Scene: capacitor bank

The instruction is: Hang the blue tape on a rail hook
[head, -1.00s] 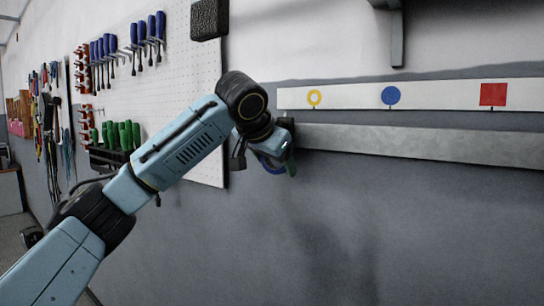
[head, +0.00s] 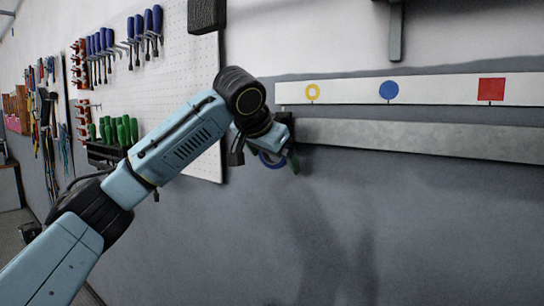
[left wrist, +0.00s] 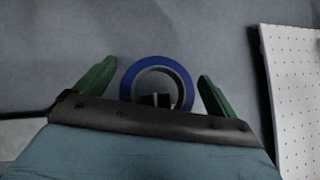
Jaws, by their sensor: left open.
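The blue tape (left wrist: 181,71) is a blue ring with a pale inner side. In the left wrist view it lies between the two green fingertips of my left gripper (left wrist: 158,75), with gaps on both sides. Small dark shapes show inside its hole, and I cannot tell whether they are a hook. In the head view the tape (head: 266,161) shows as a blue arc below the open left gripper (head: 285,160), near the left end of the rail (head: 420,140). What bears the tape is hidden. My right gripper is in neither view.
A white strip (head: 440,90) above the rail carries a yellow ring mark (head: 312,92), a blue disc mark (head: 389,90) and a red square mark (head: 491,89). A pegboard (head: 180,80) with tools stands at left. The wall below the rail is clear.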

